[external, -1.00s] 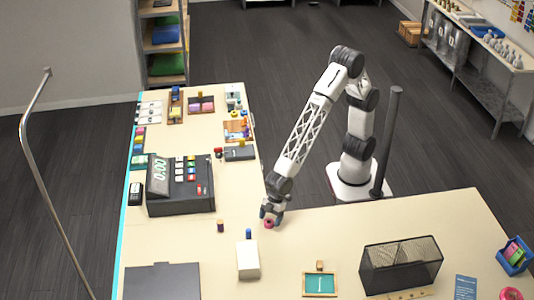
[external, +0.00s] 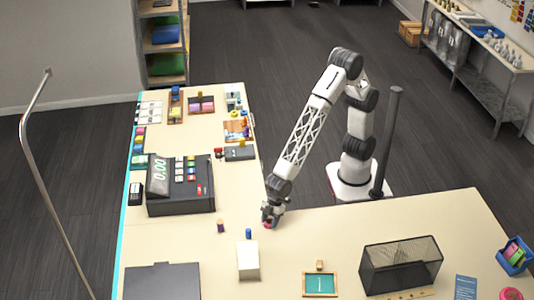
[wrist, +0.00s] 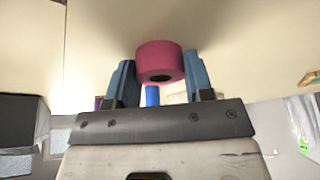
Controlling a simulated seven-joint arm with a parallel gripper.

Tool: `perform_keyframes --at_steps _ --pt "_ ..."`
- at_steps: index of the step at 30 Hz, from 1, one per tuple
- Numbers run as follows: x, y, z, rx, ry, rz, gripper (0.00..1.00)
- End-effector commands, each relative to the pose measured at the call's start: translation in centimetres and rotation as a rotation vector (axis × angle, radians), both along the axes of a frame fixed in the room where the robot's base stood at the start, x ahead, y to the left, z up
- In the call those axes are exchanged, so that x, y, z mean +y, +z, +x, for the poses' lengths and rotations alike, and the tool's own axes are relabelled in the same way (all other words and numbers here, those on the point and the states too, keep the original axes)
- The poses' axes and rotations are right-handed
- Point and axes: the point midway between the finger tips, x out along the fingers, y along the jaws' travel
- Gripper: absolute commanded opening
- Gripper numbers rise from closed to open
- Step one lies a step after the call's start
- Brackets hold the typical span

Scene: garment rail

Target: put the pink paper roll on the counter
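The pink paper roll (external: 268,225) is at the inner corner of the cream counter (external: 310,240), under my gripper (external: 270,218). In the external view the fingers partly hide it. In the wrist view the pink roll (wrist: 159,60) sits between the two blue fingers of my gripper (wrist: 160,70), with its dark core hole facing the camera. The fingers are close against its sides, and my gripper looks shut on it. I cannot tell whether the roll rests on the counter or is slightly above it.
A white box (external: 248,260), a small blue cylinder (external: 249,234) and a small purple cylinder (external: 220,226) stand nearby. A cash register (external: 180,185) is at the left. A black mesh bin (external: 400,265) and a small green board (external: 320,284) are at the right front.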

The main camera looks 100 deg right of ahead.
Motion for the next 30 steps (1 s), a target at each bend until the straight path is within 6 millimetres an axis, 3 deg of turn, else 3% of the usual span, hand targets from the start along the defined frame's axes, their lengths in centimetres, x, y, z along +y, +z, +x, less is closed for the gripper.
perform_keyframes --at_steps 1,5,16,26,30 --pt "0.0 0.0 0.0 0.0 0.0 0.0 0.38" --pt "0.0 0.0 0.0 0.0 0.0 0.0 0.21" --pt "0.0 0.4 0.0 0.0 0.0 0.0 0.21" --pt "0.0 3.8 0.0 -0.002 0.001 0.001 0.21" --pt "-1.2 3.8 -1.4 -0.001 0.0 0.001 0.21"
